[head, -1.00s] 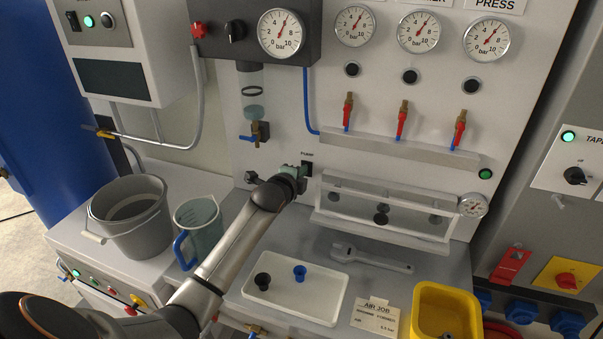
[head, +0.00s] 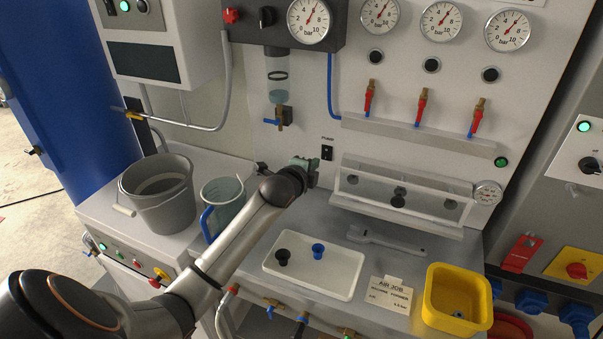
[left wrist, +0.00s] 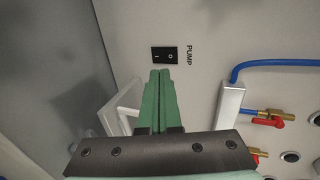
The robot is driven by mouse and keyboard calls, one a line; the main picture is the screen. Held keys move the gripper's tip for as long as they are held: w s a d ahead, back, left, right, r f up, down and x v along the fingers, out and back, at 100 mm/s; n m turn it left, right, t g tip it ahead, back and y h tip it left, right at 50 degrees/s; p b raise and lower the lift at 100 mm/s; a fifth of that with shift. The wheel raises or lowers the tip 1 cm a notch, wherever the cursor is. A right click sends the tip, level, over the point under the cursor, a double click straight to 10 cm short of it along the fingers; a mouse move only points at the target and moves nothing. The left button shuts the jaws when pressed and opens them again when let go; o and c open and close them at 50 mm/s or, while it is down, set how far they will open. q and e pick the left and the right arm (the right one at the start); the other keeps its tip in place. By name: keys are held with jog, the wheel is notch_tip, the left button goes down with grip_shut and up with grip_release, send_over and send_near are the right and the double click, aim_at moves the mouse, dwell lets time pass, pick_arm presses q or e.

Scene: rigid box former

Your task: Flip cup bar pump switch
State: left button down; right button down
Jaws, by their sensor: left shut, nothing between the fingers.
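The pump switch (head: 327,152) is a small black rocker on the light panel, under a PUMP label. It also shows in the left wrist view (left wrist: 164,55), with its "I" and "O" marks clear of the fingers. My left gripper (head: 303,163) is shut and empty, just left of and a little below the switch in the head view. In the left wrist view its green fingertips (left wrist: 159,73) lie close together just below the switch in the picture. I cannot tell whether they touch the panel. My right gripper is not in view.
A clear-fronted box (head: 400,195) sits right of the switch. Red-handled valves (head: 421,107) hang above it. A grey bucket (head: 160,195) and a measuring jug (head: 222,205) stand at left. A white tray (head: 315,272) with two cups and a yellow bin (head: 458,300) lie in front.

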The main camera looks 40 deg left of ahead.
pick_arm(q)
jog(key=v, duration=0.7)
jog(key=shift+r, duration=0.2)
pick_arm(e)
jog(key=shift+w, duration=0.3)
pick_arm(q)
jog(key=shift+w, duration=0.15)
